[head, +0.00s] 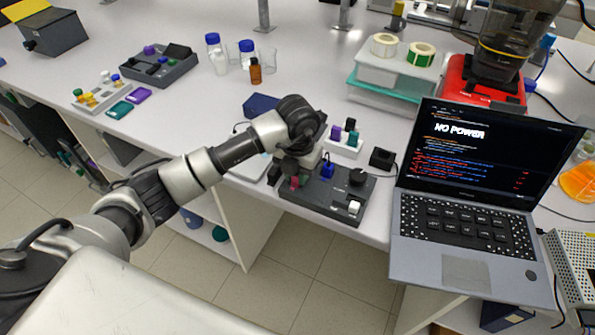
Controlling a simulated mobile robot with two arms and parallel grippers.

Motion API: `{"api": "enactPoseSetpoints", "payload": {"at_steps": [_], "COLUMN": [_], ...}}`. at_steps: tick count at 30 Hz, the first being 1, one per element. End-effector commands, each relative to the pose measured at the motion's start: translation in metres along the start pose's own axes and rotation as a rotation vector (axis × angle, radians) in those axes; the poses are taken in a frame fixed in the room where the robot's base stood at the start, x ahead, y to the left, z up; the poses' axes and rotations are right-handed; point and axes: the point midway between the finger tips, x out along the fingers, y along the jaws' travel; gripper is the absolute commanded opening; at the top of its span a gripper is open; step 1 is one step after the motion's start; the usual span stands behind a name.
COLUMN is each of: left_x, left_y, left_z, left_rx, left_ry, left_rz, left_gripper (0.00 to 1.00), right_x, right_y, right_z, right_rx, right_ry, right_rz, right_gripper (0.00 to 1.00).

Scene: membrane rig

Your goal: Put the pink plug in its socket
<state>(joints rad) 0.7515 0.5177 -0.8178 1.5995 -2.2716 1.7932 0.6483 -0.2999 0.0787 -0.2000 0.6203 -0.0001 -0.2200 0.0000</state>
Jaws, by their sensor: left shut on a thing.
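The pink plug (295,182) shows as a small dark pink piece at the left end of the dark rig box (318,204) near the front edge of the bench. My left gripper (288,176) points down over that end and is shut on the pink plug. The wrist and fingers hide most of the plug and the socket under it, so I cannot tell how far the plug sits in. A blue plug (327,170) stands on the same box. My right gripper is not in view.
A white rack (343,145) with purple, black and teal plugs stands just behind the box. A small black block (382,158) and a laptop (465,208) reading "NO POWER" are to the right. Bottles (256,72) stand farther back.

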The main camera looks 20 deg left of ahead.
Motion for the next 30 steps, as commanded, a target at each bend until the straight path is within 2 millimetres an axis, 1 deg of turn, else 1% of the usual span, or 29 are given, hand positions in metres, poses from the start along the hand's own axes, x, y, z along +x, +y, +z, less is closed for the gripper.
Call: {"api": "enactPoseSetpoints", "payload": {"at_steps": [17,18,22,23,30], "left_x": [0.0035,0.0028,0.0029,0.0029,0.0028], "left_y": [0.0003,0.0002,0.0002,0.0002,0.0001], "left_z": [0.0001,0.0001,0.0,0.0,-0.0001], "left_rx": [0.0,0.0,0.0,0.0,0.0], "left_ry": [0.0,0.0,0.0,0.0,0.0], "left_rz": [0.001,0.001,0.001,0.001,0.001], "left_gripper": [0.01,0.29,0.49,0.52,0.52], "right_x": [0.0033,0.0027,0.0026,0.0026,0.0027], "right_y": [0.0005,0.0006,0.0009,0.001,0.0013], "right_z": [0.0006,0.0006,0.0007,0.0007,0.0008], "right_rx": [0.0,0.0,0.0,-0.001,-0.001], "right_ry": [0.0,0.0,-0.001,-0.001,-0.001], "right_rz": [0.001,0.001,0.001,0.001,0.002], "right_gripper": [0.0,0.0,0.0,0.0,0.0]}}
